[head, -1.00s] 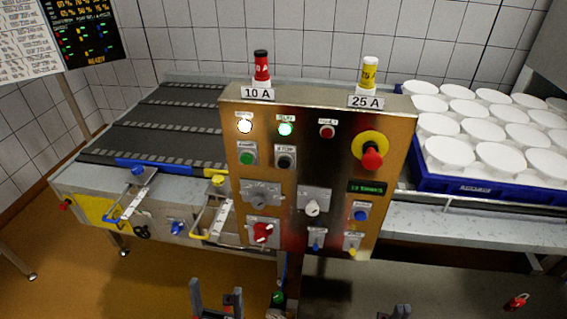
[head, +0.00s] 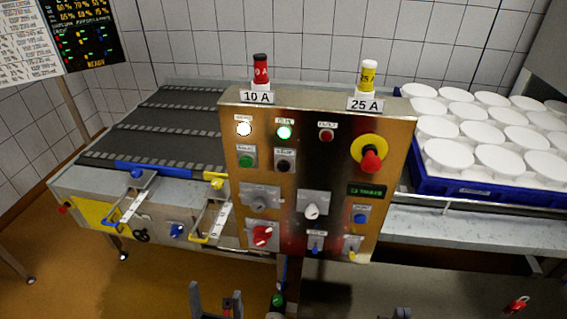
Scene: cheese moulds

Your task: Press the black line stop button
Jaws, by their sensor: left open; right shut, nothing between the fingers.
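The black line stop button (head: 284,166) sits on the upright steel control panel (head: 332,150), in the second row, under a small label. The green button (head: 246,162) is just left of it. My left gripper (head: 216,302) is at the bottom edge of the head view, below the panel, with its two fingers apart and nothing between them. My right gripper (head: 401,313) barely shows at the bottom edge, right of the panel's lower part; it is shut and empty. Neither gripper touches the panel.
The panel also carries a red mushroom button on a yellow disc (head: 370,154), a red rotary switch (head: 262,235), lit white and green lamps, and two fuses on top. A conveyor (head: 160,125) lies behind left. A blue crate (head: 480,190) of white moulds stands right.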

